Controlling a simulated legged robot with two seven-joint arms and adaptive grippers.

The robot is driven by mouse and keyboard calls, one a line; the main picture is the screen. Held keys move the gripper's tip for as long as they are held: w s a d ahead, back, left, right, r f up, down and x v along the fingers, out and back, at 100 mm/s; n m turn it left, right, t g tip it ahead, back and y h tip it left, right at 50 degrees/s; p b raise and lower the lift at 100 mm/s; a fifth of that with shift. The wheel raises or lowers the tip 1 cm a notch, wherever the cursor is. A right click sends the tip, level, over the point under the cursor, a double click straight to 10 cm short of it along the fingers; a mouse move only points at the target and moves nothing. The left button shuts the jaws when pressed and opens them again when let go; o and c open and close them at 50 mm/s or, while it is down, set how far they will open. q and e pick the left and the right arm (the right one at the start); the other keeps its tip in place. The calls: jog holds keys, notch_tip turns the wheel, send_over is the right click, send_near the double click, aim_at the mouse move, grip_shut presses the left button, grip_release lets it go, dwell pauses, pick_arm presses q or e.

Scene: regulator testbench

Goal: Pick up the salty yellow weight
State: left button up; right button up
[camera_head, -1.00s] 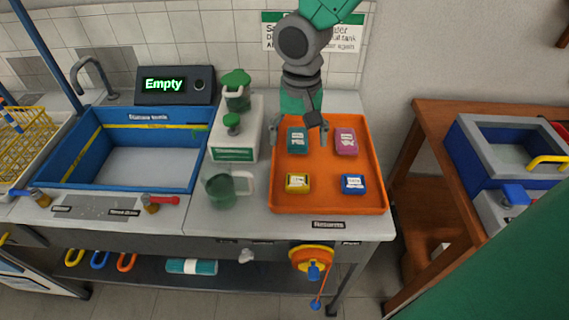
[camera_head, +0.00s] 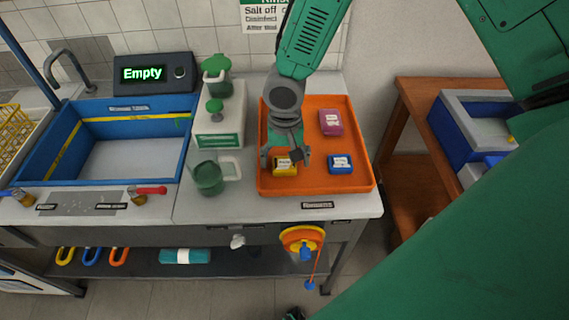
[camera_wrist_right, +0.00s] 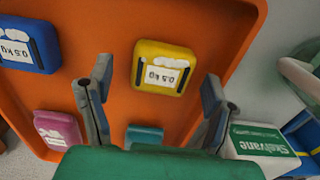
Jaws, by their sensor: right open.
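The yellow weight (camera_head: 284,168) lies in the orange tray (camera_head: 363,178), near its front left. In the right wrist view the yellow weight (camera_wrist_right: 161,66) has a 0.5 kg label with whitish patches beside it. My right gripper (camera_head: 285,157) is open and empty above the yellow weight. In the right wrist view its fingers (camera_wrist_right: 157,82) are spread, with the yellow weight between and beyond their tips. I cannot tell the exact height gap. My left gripper is not in view.
The tray also holds a blue weight (camera_head: 340,163), a pink weight (camera_head: 331,122) and a green weight (camera_wrist_right: 145,134), which my arm hides in the head view. A green jug (camera_head: 209,178) and a white-green device (camera_head: 219,125) stand left of the tray. A blue basin (camera_head: 112,185) is farther left.

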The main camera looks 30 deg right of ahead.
jog(key=shift+w+f, duration=0.1)
jog(key=shift+f, duration=0.5)
jog(key=shift+a, duration=0.1)
jog(key=shift+r, duration=0.1)
grip_shut()
jog(key=shift+r, duration=0.1)
